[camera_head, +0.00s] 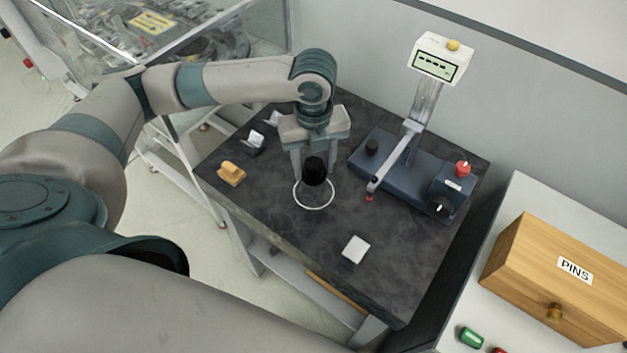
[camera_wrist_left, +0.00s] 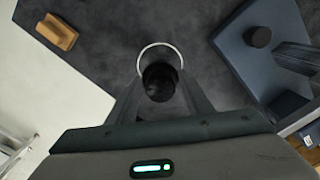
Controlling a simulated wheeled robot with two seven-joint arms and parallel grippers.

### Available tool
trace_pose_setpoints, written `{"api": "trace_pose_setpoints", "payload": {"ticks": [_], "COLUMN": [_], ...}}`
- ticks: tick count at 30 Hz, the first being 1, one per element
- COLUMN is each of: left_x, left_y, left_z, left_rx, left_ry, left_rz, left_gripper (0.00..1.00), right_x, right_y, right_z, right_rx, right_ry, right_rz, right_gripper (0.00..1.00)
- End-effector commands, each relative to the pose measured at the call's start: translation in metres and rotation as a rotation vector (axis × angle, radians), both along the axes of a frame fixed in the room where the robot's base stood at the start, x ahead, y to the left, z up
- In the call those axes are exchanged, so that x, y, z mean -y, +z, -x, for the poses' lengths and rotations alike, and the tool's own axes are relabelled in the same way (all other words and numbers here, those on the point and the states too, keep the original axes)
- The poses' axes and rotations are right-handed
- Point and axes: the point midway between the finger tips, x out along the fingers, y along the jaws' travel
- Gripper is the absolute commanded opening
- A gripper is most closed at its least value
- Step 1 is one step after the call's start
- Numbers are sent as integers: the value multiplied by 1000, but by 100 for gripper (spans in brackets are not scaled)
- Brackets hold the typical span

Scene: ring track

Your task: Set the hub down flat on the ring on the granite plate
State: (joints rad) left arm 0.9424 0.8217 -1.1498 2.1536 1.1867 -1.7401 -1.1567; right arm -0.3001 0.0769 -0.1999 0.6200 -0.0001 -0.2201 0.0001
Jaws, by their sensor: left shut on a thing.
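The hub (camera_head: 315,171) is a black, rounded piece, and it also shows in the left wrist view (camera_wrist_left: 159,80). My left gripper (camera_head: 313,176) points down over the plate and is shut on the hub. The ring (camera_head: 300,202) is a thin white circle lying on the dark granite plate (camera_head: 300,250). In the left wrist view the ring (camera_wrist_left: 143,62) shows beyond the hub, which covers its near part. The hub appears over the ring's far side in the head view; whether it touches the plate I cannot tell. My right gripper is not in view.
A blue measuring stand (camera_head: 400,165) with an arm and display (camera_head: 438,61) stands right of the ring. A wooden block (camera_head: 231,173) and small metal blocks (camera_head: 254,141) lie left. A white block (camera_head: 356,249) lies in front. A PINS box (camera_head: 545,275) stands at right.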

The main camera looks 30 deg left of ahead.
Motion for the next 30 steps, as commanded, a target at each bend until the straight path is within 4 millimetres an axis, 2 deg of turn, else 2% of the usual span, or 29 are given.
{"api": "trace_pose_setpoints", "payload": {"ticks": [6, 19, 30], "left_x": [0, 0, 0], "left_y": [-24, -30, -64], "left_z": [0, 0, 0], "left_rx": [-1, 1, 1], "left_ry": [1, 0, 0], "left_rz": [-1, 1, 0], "left_gripper": [5, 5, 5], "right_x": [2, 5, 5], "right_y": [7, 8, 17], "right_z": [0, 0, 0], "right_rx": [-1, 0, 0], "right_ry": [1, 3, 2], "right_rz": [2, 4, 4], "right_gripper": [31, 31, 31]}}
